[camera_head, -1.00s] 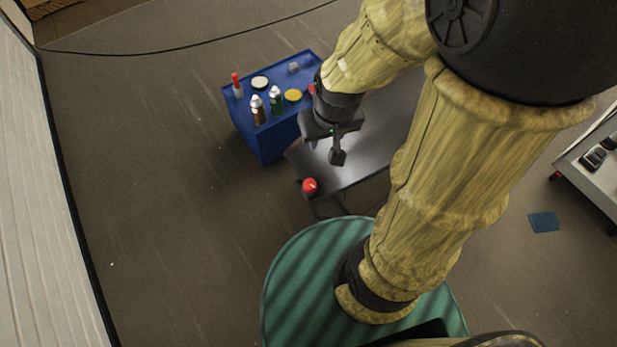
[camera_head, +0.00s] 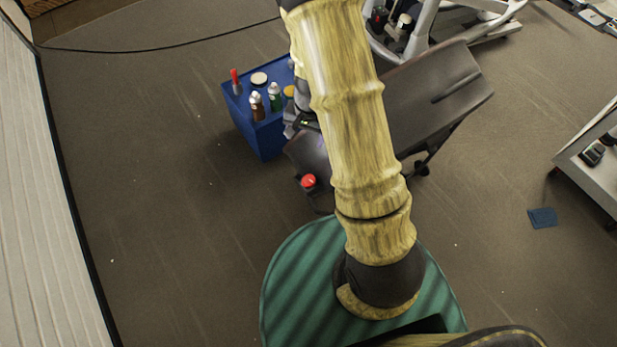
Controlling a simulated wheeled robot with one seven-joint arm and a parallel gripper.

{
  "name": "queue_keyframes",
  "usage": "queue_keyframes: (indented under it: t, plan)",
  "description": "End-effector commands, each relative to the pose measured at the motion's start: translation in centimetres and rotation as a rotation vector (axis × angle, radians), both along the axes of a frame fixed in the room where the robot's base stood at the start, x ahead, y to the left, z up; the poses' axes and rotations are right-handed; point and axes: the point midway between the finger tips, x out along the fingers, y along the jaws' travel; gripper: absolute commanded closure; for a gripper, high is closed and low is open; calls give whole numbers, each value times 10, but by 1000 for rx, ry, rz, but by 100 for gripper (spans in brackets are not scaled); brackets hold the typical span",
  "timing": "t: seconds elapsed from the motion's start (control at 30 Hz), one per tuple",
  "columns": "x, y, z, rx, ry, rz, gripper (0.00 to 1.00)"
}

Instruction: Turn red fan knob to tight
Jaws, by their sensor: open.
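A red knob (camera_head: 308,181) sits at the near left corner of a dark grey machine panel (camera_head: 435,95), and its top is in plain view. Any marking on it is too small to read. My gripper (camera_head: 294,126) shows only in part, at the left edge of my arm, over the far left of the panel beside the blue cart. It is open and apart from the red knob, beyond it in the picture. My arm hides the fingertips and the middle of the panel.
A blue cart (camera_head: 262,138) with several bottles and jars stands just left of my gripper. Exercise equipment (camera_head: 425,25) stands behind the panel. A grey bench (camera_head: 595,150) is at the right edge. The floor at left is clear.

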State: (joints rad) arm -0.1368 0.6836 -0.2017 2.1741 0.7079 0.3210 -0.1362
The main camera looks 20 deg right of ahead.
Motion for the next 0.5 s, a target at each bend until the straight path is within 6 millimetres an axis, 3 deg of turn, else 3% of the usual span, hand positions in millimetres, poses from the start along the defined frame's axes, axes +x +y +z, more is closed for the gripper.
queue_keyframes:
  t: [0.1, 0.3, 0.5]
  plan:
    - [13, -5, -45, -18, 32, -89, 32]
    - [25, -15, -106, -57, 55, -208, 32]
    - [29, -20, -127, -74, 57, -253, 32]
